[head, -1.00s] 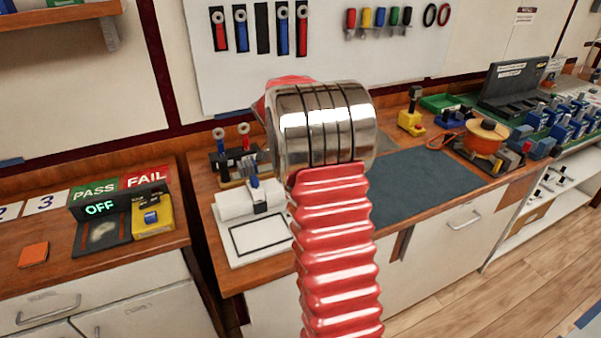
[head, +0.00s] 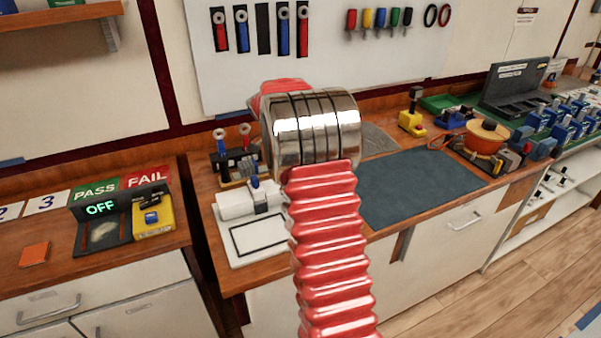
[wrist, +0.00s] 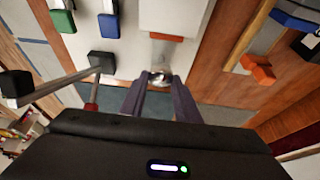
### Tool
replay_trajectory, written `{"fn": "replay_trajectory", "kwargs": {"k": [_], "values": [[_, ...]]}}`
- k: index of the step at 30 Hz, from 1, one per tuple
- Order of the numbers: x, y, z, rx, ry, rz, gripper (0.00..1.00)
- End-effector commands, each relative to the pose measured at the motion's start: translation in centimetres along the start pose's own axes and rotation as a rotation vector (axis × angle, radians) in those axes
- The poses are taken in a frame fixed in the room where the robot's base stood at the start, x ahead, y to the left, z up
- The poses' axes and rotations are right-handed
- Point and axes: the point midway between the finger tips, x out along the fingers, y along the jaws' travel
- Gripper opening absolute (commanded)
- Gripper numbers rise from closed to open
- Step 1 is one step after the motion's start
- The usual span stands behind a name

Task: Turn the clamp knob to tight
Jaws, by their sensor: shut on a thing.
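In the wrist view, my gripper (wrist: 160,84) has its two grey-purple fingers close together around a small shiny metallic knob (wrist: 160,77). I take this to be the clamp knob; only a little of it shows between the fingertips, and its markings and turn position cannot be read. A pale block (wrist: 165,40) lies just beyond the fingertips. In the head view, my red and chrome arm covers the middle of the bench, and the gripper and knob are hidden behind it.
In the head view, a white fixture (head: 236,206) stands left of my arm and a dark mat (head: 420,185) lies right. An orange spool (head: 484,138) and yellow stand (head: 411,122) are farther right. A grey bar (wrist: 68,78) and an orange piece (wrist: 258,68) flank the gripper.

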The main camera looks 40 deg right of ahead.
Motion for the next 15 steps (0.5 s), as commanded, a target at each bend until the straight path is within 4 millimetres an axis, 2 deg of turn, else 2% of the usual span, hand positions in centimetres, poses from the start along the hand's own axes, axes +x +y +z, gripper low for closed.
{"fn": "replay_trajectory", "kwargs": {"k": [1,8,15], "values": [[-0.12,-0.22,0.43,-0.002,-0.006,-0.006,0.31],[-0.07,-0.13,0.21,-0.001,-0.003,-0.004,0.47],[-0.06,-0.07,0.09,-0.001,-0.001,-0.003,0.48]]}}
